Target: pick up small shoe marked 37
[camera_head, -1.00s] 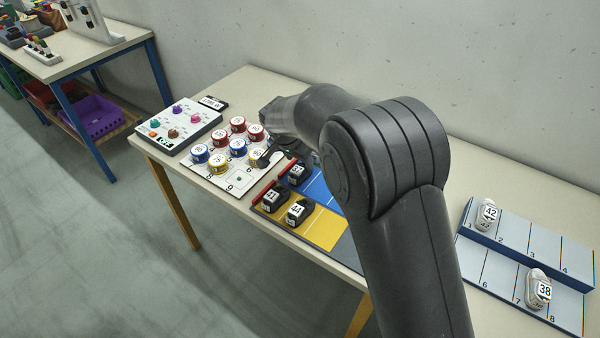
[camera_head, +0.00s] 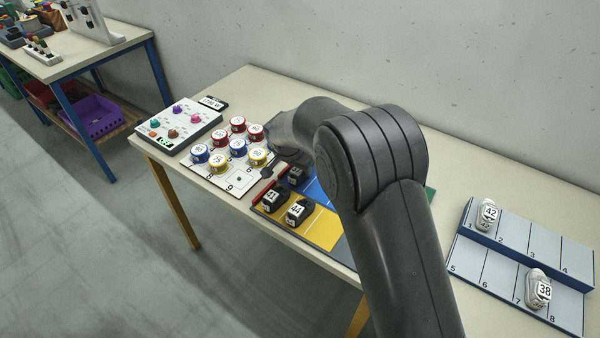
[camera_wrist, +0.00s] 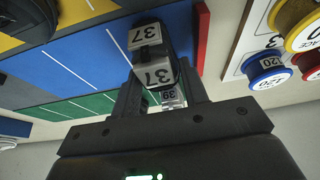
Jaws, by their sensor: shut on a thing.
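The small dark shoe (camera_wrist: 160,54) with white labels reading 37 is in the wrist view, over the blue lane near its red end bar (camera_wrist: 201,38). My gripper (camera_wrist: 163,78) is shut on this shoe, with one finger on each side. I cannot tell whether the shoe touches the board. In the head view my arm hides most of the gripper; a dark shoe (camera_head: 297,176) shows beside it on the blue lane, its number too small to read.
Another shoe labelled 39 (camera_wrist: 170,96) is partly hidden behind the fingers. Shoes 41 (camera_head: 271,197) and 44 (camera_head: 299,212) stand on the yellow lane. Several coloured tins (camera_head: 238,148) stand close left. A grey rack (camera_head: 512,236) at right holds shoes 42 (camera_head: 487,214) and 38 (camera_head: 538,288).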

